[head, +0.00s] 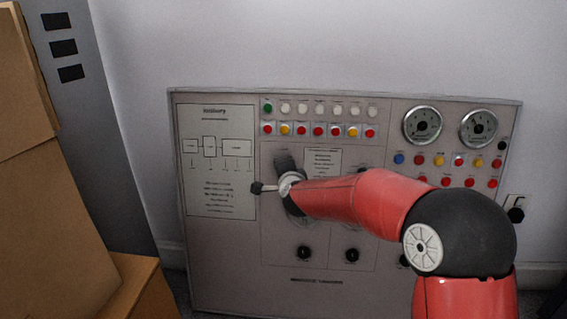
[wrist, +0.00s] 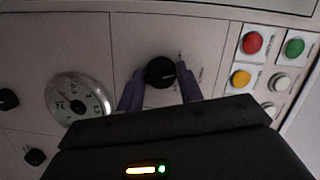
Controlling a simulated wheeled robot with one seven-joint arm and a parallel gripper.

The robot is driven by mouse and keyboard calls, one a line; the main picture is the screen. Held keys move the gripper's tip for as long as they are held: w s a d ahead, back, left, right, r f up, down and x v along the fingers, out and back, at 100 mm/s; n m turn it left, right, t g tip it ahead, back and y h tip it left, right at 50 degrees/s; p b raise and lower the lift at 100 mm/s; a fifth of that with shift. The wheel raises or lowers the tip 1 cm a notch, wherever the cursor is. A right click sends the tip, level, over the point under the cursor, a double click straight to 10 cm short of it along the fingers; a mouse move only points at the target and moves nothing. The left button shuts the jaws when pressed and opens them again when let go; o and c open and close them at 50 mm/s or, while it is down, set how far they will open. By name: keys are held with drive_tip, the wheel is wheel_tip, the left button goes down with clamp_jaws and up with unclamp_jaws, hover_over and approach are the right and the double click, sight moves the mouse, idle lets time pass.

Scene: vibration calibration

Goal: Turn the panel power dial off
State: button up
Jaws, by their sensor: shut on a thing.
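The grey control panel (head: 230,262) stands upright against the wall in the head view. My gripper (wrist: 160,88) is at its face, with one dark finger on each side of a round black dial (wrist: 160,72) in the wrist view. The fingers are shut on this dial. A small light pointer mark shows on the dial's face, and markings too small to read are printed beside it. In the head view my arm and gripper cover this dial. I cannot read a label that names it as the power dial.
A gauge (wrist: 78,100) and another black knob (wrist: 35,157) lie left of the dial in the wrist view. Red (wrist: 252,42), green and yellow buttons lie to its right. Lower black knobs (head: 304,253) sit below my arm. Cardboard boxes (head: 60,200) stand at left.

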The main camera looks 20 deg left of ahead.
drive_tip(key=n+g+h+p, duration=0.1)
drive_tip(key=n+p, duration=0.4)
drive_tip(key=p, duration=0.2)
drive_tip(key=shift+a+r, duration=0.1)
drive_tip(key=shift+p, duration=0.35)
drive_tip(key=o, duration=1)
drive_tip(key=v, duration=0.7)
drive_tip(key=shift+s+r+b, duration=0.1)
drive_tip(key=shift+s+b, duration=0.25)
drive_tip(key=shift+s, duration=0.05)
